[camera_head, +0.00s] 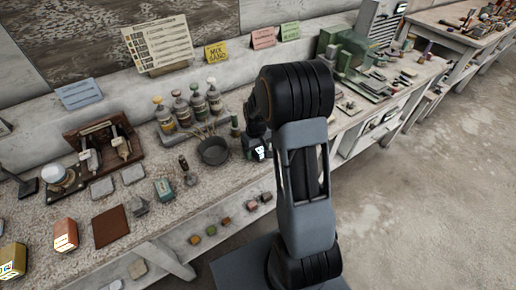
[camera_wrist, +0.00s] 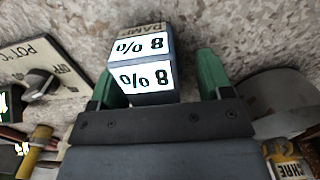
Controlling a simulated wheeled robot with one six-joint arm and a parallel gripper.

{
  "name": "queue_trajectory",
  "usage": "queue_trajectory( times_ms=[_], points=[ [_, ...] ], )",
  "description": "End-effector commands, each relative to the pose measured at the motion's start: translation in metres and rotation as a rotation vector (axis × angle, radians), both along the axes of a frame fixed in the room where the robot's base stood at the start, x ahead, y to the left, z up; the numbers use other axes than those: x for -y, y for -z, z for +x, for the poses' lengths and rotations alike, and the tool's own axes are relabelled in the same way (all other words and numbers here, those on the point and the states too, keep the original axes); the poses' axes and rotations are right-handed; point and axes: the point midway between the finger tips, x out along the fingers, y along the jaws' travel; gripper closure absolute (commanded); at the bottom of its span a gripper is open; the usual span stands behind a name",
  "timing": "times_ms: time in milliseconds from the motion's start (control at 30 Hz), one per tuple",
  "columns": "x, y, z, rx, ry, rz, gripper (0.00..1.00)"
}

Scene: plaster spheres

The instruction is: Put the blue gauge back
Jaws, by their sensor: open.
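The blue gauge (camera_wrist: 143,92) is a dark blue-grey box with lit white faces reading "8 %" and a "DAMP" label, seen upside down in the wrist view. It sits between the two green fingers of my gripper (camera_wrist: 158,80), nearer the left one. A gap shows on the right side; whether the left finger touches it I cannot tell. My gripper is open. In the head view the gauge's white display (camera_head: 259,153) shows on the bench, just below my wrist, beside a dark bowl. My arm hides part of that area, and the fingers are hard to make out there.
The dark bowl (camera_head: 213,151) with sticks stands left of the gauge. Several bottles (camera_head: 198,104) stand behind it. A knob panel (camera_wrist: 42,82) lies left in the wrist view, and a grey round rim (camera_wrist: 290,105) lies right. Green machinery (camera_head: 348,60) is further right on the bench.

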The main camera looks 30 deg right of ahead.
Motion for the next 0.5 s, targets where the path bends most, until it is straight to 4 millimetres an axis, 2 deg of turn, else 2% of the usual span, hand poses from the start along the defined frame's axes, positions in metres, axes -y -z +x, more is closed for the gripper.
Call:
queue_trajectory(
  times_ms=[100,300,500],
  points=[
    [0.004,-0.028,0.002,0.011,0.005,-0.004,0.28],
    [0.006,-0.069,0.002,0.013,0.007,-0.006,0.28],
    [0.006,-0.098,0.002,0.012,0.005,-0.006,0.28]
  ],
)
